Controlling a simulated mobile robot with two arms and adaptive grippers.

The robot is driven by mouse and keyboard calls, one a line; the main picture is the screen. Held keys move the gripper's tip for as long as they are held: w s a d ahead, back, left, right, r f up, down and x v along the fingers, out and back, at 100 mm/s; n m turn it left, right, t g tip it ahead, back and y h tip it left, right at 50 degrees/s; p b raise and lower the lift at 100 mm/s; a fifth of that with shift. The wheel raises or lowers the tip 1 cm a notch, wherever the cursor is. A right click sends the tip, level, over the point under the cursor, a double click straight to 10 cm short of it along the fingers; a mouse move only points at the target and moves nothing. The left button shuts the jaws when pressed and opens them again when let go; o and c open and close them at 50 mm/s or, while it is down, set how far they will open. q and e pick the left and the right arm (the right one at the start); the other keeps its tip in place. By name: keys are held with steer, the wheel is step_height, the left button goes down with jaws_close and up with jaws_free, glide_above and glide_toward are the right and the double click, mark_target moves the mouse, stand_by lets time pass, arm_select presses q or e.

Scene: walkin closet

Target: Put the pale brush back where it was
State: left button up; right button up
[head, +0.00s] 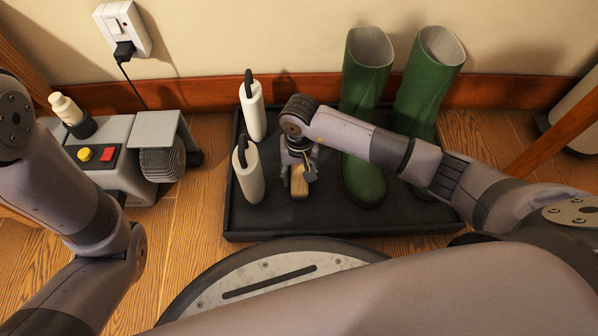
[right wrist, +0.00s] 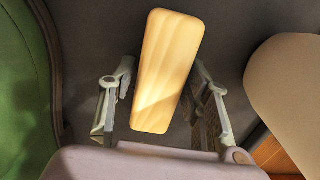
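In the right wrist view the brush (right wrist: 163,70) stands between the two fingers, slightly tilted. My right gripper (head: 299,178) reaches down over it from above. Its fingers (right wrist: 163,78) are apart, one on each side of the brush, with a narrow gap showing on both sides. The brush's underside is hidden. My left arm shows at the left of the head view, but its gripper does not.
Two green boots (head: 365,75) stand on the tray at its right, partly behind my right arm. A grey shoe-polishing machine (head: 125,135) with a bottle (head: 66,108) sits left of the tray. The wall is close behind.

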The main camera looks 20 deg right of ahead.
mark_target(299, 171)
steer(key=shift+o, duration=0.8)
steer(key=shift+r, duration=0.1)
step_height(299, 171, up, 12)
steer(key=p, duration=0.8)
steer(key=shift+w+p, duration=0.15)
steer(key=shift+p, duration=0.25)
steer(key=shift+d+r, duration=0.1)
